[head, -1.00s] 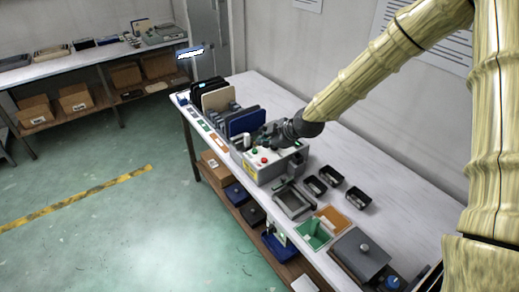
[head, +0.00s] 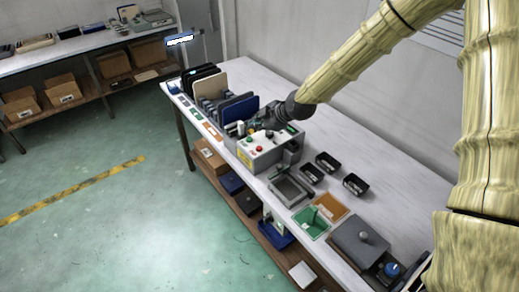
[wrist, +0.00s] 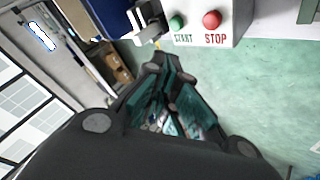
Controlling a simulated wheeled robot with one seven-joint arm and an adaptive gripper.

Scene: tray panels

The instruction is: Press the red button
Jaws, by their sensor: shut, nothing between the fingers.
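The red button (head: 259,149) is a small round knob on the front part of the grey control box (head: 272,156). In the wrist view the red button (wrist: 212,19) sits above the word STOP, to the right of the green button (wrist: 177,22) marked START. My gripper (head: 256,125) is over the back part of the box, behind the buttons, and partly hard to make out against it. In the wrist view my gripper (wrist: 167,62) is shut and empty. Its tips show below and left of the red button, apart from it.
Upright panels (head: 239,108) stand left of the box. A grey tray (head: 290,190), black bins (head: 355,184), a green tray (head: 312,224) and a grey lidded block (head: 359,243) lie to its right.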

